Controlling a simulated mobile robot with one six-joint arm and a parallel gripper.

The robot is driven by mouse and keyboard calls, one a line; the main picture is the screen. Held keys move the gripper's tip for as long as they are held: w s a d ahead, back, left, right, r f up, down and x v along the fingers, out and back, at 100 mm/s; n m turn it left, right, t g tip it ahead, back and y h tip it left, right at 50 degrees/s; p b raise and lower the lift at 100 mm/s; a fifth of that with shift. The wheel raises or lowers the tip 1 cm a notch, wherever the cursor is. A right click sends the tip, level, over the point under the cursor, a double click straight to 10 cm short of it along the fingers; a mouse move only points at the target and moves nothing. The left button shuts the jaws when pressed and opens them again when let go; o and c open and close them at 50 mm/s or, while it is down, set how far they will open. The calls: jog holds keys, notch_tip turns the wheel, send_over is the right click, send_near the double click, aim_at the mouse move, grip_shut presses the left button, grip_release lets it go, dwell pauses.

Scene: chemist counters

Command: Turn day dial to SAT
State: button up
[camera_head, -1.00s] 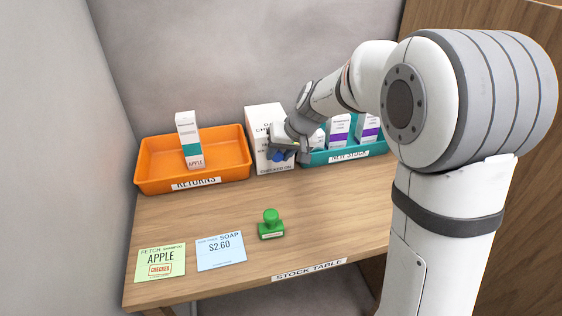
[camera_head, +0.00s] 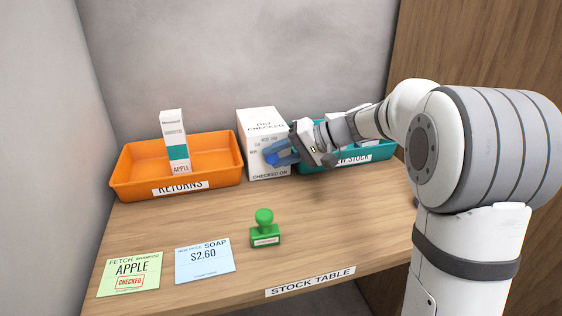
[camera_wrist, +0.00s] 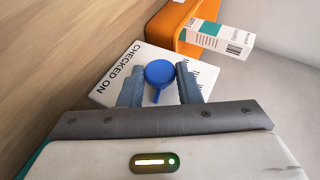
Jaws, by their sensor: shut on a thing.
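The white day box (camera_head: 253,128) stands at the back of the table, marked "DAY CHECKED" on top and "CHECKED ON" at the foot of its front. Its blue round day dial (camera_wrist: 159,72) sits on the front face, with a thin pointer sticking out towards the bottom of the wrist view. My gripper (camera_wrist: 160,84) has a finger on each side of the dial and is shut on it. In the head view my gripper (camera_head: 281,153) comes in from the right and covers part of the face.
The orange RETURNS tray (camera_head: 222,176) with an apple shampoo carton (camera_head: 174,140) is left of the box. The teal NEW STOCK tray (camera_head: 377,154) is at right, partly behind my arm. A green stamp (camera_head: 265,228) and two cards (camera_head: 130,274) (camera_head: 205,259) lie in front.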

jog(key=shift+f, duration=0.15)
dwell(0.4)
jog(key=o, duration=0.9)
jog(key=shift+d, duration=0.1)
jog(key=p+v, duration=0.1)
jog(key=v, duration=0.6)
jog(key=shift+d, duration=0.35)
jog(key=shift+r, duration=0.25)
